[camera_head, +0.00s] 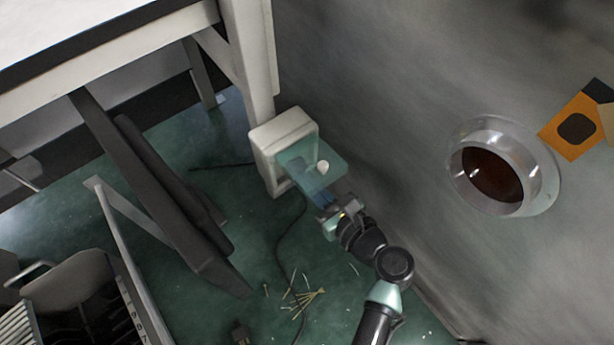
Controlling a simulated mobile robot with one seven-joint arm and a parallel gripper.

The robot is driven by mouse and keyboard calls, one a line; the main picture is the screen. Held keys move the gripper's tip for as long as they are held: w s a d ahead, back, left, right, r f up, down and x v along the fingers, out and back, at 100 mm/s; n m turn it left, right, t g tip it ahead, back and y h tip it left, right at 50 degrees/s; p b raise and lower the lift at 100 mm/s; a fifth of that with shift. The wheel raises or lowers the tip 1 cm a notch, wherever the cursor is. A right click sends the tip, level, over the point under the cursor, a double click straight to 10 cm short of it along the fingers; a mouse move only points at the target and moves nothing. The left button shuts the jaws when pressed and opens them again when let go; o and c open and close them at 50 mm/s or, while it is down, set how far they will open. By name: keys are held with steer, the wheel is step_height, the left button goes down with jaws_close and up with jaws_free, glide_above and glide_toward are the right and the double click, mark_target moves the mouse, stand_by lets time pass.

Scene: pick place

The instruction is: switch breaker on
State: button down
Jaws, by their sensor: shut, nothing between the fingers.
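The breaker box (283,138) is a white housing at the picture's centre, beside a pale post. A see-through greenish cover (301,166) stands out from its front. A small pale knob or lever (323,166) shows at the cover; I cannot tell its position. My gripper (326,203) is just below and right of the cover, close to its lower edge. Its fingers are shut and hold nothing. I cannot tell whether they touch the cover. Breaker switches behind the cover are not clearly visible.
A white table (110,62) is at the upper left, with dark beams (160,200) below it. A grey wall with a round metal-rimmed port (540,181) fills the right. Loose sticks (303,298) and a black cable (281,246) lie on the green floor.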

steer(key=shift+r+p, duration=0.5)
steer(key=shift+p, duration=0.55)
steer(key=shift+s+r+p, duration=0.1)
steer(key=shift+r+p, duration=0.05)
steer(key=shift+p, duration=0.65)
steer(key=b+v, duration=0.1)
steer(key=v, duration=1.2)
steer(key=shift+b, duration=0.3)
steer(key=shift+s+d, duration=0.1)
steer(key=shift+d, duration=0.05)
